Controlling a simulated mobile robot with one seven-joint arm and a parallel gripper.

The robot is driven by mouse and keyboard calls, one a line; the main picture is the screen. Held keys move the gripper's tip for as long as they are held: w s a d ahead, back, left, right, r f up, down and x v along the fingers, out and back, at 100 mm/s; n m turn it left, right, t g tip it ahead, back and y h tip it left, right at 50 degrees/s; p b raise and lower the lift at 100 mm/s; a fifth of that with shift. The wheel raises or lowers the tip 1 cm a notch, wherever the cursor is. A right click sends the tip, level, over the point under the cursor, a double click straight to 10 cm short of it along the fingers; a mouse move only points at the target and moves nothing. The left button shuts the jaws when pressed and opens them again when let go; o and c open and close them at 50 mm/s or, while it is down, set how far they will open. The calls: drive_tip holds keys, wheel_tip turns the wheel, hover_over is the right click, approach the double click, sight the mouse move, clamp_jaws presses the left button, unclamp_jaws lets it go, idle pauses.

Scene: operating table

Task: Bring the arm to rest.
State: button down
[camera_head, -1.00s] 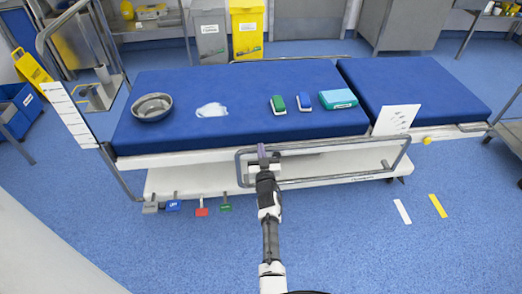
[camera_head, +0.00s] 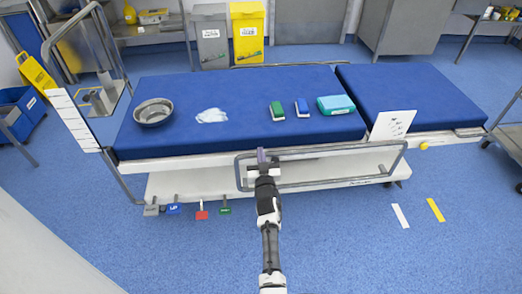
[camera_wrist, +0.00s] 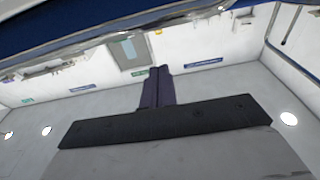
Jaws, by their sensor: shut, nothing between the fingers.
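My gripper (camera_head: 261,157) is at the near side of the operating table (camera_head: 240,90), in front of the side rail and below the blue mattress top. Its fingers point toward the table and are shut with nothing between them. The closed fingers also show in the wrist view (camera_wrist: 158,88), dark and pressed together. My arm stretches from the bottom of the head view straight up to the rail. Whether the gripper touches the rail cannot be told.
On the mattress are a metal bowl (camera_head: 153,111), a white crumpled cloth (camera_head: 211,115), a green brush (camera_head: 277,110), a blue brush (camera_head: 301,107) and a teal box (camera_head: 336,104). The metal side rail (camera_head: 330,183) is close to my gripper. Coloured pedals (camera_head: 202,215) hang below.

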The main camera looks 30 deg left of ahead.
drive_tip(key=r+v, duration=0.1)
drive_tip(key=v, duration=0.5)
drive_tip(key=shift+s+f+p, duration=0.35)
drive_tip(key=shift+f+p, duration=0.1)
